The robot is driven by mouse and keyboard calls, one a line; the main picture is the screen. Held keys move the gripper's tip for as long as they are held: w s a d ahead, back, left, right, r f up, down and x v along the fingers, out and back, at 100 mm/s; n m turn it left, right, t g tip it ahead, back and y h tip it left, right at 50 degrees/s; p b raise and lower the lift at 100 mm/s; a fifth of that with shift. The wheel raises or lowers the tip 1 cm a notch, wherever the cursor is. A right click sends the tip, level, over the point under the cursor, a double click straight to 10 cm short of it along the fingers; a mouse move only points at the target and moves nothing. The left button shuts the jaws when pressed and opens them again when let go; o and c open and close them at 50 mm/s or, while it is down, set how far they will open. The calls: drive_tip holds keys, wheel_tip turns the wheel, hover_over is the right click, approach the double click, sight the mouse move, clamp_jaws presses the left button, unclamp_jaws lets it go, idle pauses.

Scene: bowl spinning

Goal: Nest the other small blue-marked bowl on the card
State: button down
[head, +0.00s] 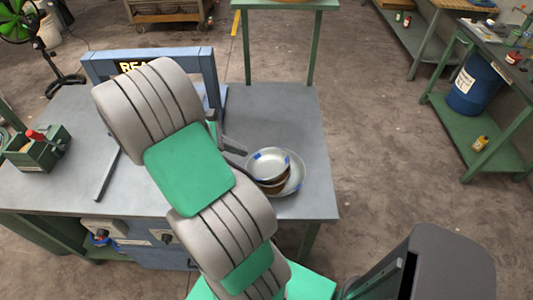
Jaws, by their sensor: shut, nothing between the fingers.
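A small pale metal bowl with blue marks (270,163) sits on top of a stack near the right front of the grey table. A brown bowl (272,186) shows under it, inside or against a larger metal bowl (295,180). My gripper (238,147) is just left of the stack, mostly hidden behind my arm. Its visible dark finger reaches toward the top bowl's rim; I cannot tell whether it touches. It is shut and holds nothing. The card is not seen, and no second small blue-marked bowl shows apart from this stack.
A blue frame with a sign (140,66) stands at the back left of the table (290,110). A green toolbox (38,147) is at the far left. The table behind the bowls is clear. My arm covers the table's middle.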

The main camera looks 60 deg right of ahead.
sight(282, 161)
drive_tip(key=x, duration=1)
drive_tip(key=shift+a+r, duration=0.1)
drive_tip(key=shift+s+d+p, duration=0.35)
drive_tip(key=shift+s+d, duration=1)
drive_tip(key=shift+s, duration=0.1)
